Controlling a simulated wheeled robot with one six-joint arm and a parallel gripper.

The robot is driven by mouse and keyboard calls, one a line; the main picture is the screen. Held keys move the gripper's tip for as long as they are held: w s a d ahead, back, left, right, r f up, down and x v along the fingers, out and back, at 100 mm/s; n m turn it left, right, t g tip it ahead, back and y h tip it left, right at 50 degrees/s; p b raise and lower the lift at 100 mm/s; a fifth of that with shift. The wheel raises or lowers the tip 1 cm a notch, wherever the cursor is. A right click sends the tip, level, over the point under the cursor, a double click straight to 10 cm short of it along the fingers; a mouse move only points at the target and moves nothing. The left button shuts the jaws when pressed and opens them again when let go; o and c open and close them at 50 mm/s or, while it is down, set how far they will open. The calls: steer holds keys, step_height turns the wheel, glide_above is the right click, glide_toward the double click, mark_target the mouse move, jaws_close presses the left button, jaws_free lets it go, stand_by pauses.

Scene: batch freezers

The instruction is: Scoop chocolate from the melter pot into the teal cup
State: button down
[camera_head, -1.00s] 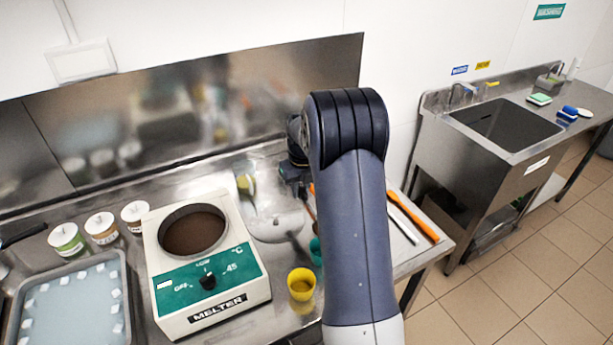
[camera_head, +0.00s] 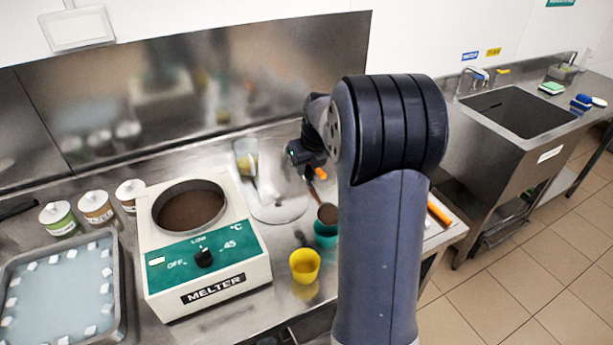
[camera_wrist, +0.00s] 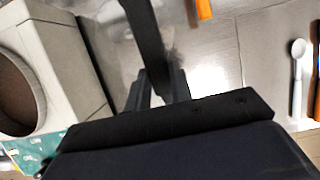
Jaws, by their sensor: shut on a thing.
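The melter (camera_head: 205,270) is a white box with a teal front panel. Its round pot (camera_head: 190,207) holds brown chocolate. The teal cup (camera_head: 325,241) stands right of the melter, partly hidden by my arm. My gripper (camera_head: 314,170) is shut on an orange-handled scoop behind the cup. The scoop's round brown bowl (camera_head: 328,213) shows at the cup's rim; I cannot tell whether it touches the cup or what it holds. In the wrist view my gripper (camera_wrist: 160,88) shows with an orange handle piece (camera_wrist: 204,9) above it, and the melter (camera_wrist: 60,60) at left.
A yellow cup (camera_head: 304,266) stands just left of the teal cup. A clear holder (camera_head: 250,170) with a tool stands behind. Several small tubs (camera_head: 97,208) and a tray (camera_head: 118,315) are at left. A white spoon (camera_wrist: 298,70) lies on a mat at right.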

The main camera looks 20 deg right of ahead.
steer(key=shift+s+r+t+b, duration=0.55)
steer(key=shift+t+b, duration=0.25)
steer(key=shift+b, duration=1.25)
steer(key=s+r+t+b, duration=0.1)
steer(key=s+t+b, duration=0.1)
steer(key=b, duration=0.2)
steer(key=s+r+t+b, duration=0.2)
steer(key=b, duration=0.3)
steer(key=shift+d, duration=0.1)
steer(key=s+t+b, duration=0.1)
steer(key=s+b, duration=0.1)
steer(key=b, duration=0.2)
steer(key=s+r+t+b, duration=0.1)
steer(key=t+b, duration=0.1)
steer(key=b, duration=0.3)
steer(key=shift+s+r+t, duration=0.1)
steer(key=shift+s+t, duration=0.2)
steer(key=shift+s, duration=0.1)
steer(key=shift+s+r+t+b, duration=0.4)
steer(key=shift+s+t+b, duration=0.25)
steer(key=shift+b, duration=0.9)
steer(key=shift+w+r+p, duration=0.1)
steer(key=shift+r+p, duration=0.05)
steer(key=shift+p, duration=0.15)
